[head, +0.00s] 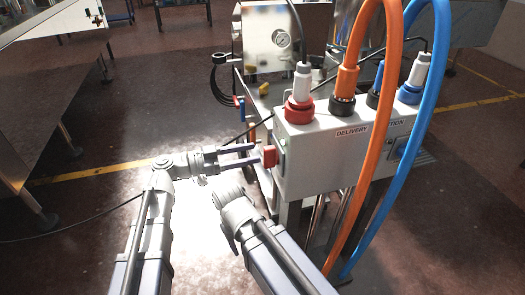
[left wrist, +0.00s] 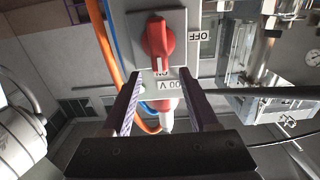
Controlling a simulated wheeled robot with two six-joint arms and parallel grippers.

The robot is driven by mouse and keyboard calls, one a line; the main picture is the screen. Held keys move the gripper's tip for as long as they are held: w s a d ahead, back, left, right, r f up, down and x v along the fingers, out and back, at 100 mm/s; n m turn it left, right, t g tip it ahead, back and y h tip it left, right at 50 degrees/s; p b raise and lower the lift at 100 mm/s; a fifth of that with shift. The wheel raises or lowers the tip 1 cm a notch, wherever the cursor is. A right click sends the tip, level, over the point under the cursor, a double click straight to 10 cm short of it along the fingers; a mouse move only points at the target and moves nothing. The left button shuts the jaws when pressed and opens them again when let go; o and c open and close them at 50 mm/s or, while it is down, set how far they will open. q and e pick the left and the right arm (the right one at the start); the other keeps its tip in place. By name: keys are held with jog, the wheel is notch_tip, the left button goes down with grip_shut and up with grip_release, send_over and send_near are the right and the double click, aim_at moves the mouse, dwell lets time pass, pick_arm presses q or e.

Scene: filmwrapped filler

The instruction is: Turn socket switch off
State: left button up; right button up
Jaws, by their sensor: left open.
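The socket switch is a red rotary knob (left wrist: 157,43) on a grey square plate (left wrist: 176,22) on the side of the grey socket box (head: 322,150). Its white mark points down in the left wrist view, at the partly covered ON label (left wrist: 162,73). The OFF label (left wrist: 201,36) is to its right. The knob also shows in the head view (head: 269,156). My left gripper (head: 254,155) is open and empty, its fingertips close in front of the knob. Whether they touch it is unclear. My right arm (head: 232,203) is below; its fingers do not show.
Several plugs sit on the box top, including a red one (head: 299,108). An orange hose (head: 376,130) and a blue hose (head: 424,110) hang down the box's front. A metal machine (head: 271,40) stands behind. Open floor lies to the left, near a steel table (head: 45,110).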

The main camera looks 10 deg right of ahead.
aim_at(263, 151)
pick_arm(q)
jog(key=shift+w+d, duration=0.1)
jog(key=shift+d, duration=2.15)
grip_shut()
